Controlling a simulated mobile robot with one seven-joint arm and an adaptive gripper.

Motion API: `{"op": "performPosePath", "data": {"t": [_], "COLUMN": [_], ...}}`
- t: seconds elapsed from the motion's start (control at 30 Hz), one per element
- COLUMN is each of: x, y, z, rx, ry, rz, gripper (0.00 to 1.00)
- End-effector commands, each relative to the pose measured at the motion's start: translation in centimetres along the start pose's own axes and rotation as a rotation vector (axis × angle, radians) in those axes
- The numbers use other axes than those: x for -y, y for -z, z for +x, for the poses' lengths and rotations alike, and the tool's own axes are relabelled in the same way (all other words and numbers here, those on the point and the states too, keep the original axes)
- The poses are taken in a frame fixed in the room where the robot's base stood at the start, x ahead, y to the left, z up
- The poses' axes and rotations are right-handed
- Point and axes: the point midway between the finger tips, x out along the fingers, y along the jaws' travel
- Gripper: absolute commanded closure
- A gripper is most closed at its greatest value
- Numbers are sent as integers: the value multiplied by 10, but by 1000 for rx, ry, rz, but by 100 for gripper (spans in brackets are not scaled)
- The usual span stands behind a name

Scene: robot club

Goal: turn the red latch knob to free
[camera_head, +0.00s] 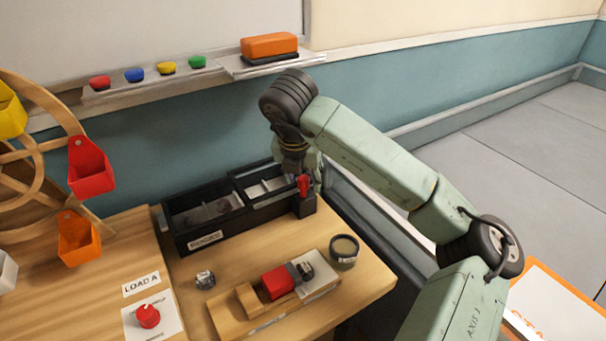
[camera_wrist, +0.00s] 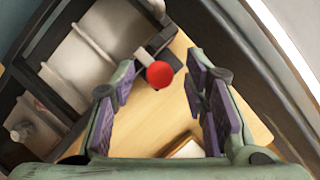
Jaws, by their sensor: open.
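A round red knob (camera_head: 148,316) sits on a white label plate (camera_head: 165,329) below the LOAD A sign at the lower left; its lettering is too small to read. My gripper (camera_head: 298,170) is well away from it, low over the right end of the black compartment box. In the wrist view my gripper (camera_wrist: 162,90) has its purple-padded fingers apart. A red-topped lever (camera_head: 303,186) stands on a black block at that box's right corner. Its round red top (camera_wrist: 159,74) shows between the fingertips in the wrist view, with no clear contact.
The black box (camera_head: 207,240) stands along the wall side. A wooden wheel (camera_head: 45,100) with coloured bins rises at the left. A wooden block fixture with a red block (camera_head: 277,282), a dark round dish (camera_head: 344,250) and a small metallic piece (camera_head: 205,279) lie on the table.

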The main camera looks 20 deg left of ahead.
Motion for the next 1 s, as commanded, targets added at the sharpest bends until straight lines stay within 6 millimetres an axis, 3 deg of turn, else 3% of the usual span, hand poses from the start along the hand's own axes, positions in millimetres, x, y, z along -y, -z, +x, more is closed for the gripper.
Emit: {"op": "performPosePath", "data": {"t": [0.13,0.73,1.0], "x": [0,0,0], "y": [0,0,0], "z": [0,0,0], "rx": [0,0,0], "ry": [0,0,-3], "rz": [0,-1,-7], "gripper": [59,99,100]}}
